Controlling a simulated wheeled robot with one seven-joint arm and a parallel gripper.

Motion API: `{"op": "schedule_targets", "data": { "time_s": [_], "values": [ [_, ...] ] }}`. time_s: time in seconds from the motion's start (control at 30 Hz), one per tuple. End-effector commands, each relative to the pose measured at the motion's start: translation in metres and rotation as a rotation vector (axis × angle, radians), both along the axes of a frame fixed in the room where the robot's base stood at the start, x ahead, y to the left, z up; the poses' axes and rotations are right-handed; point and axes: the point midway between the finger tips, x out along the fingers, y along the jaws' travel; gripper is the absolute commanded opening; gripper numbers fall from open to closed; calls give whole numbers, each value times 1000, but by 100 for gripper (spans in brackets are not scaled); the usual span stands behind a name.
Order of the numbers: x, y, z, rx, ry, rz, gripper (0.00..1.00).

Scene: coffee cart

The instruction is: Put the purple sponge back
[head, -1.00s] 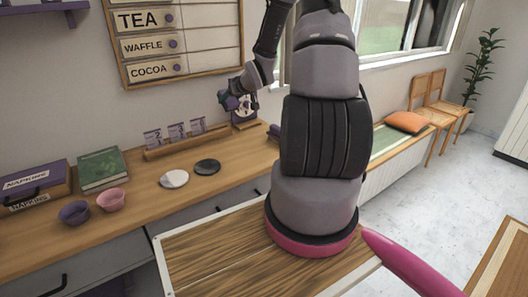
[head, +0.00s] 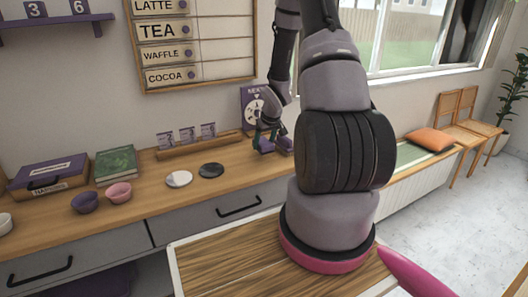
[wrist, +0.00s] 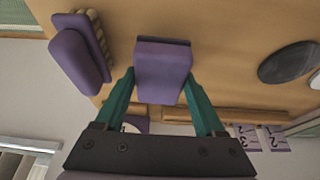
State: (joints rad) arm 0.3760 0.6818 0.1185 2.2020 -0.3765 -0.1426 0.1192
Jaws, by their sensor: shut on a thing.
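The purple sponge (wrist: 162,72), a block with a dark strip along its far edge, sits between my green fingers in the wrist view. My gripper (wrist: 160,82) is shut on it. In the head view my gripper (head: 266,134) is low over the back right of the counter, with the purple sponge (head: 265,147) at its fingertips. I cannot tell whether the sponge touches the counter. A second purple piece with a tan, bumpy side (wrist: 80,52) lies close by, apart from the sponge; in the head view it is partly behind my arm.
A wooden rack with purple cards (head: 200,145) and a purple sign with a dial (head: 253,104) stand near my gripper. White (head: 179,179) and dark (head: 211,170) discs lie on the wooden counter (head: 150,205). Bowls, a green book and a napkin box are farther left.

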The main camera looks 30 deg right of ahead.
Motion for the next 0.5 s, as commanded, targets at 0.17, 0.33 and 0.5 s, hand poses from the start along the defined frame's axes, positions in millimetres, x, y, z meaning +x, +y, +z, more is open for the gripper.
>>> {"op": "schedule_targets", "data": {
  "time_s": [0.17,0.33,0.5],
  "values": [
    [-1,1,-29,1,4,0,27],
    [0,0,-37,0,1,0,27],
    [0,0,-36,0,0,0,27]
  ]
}}
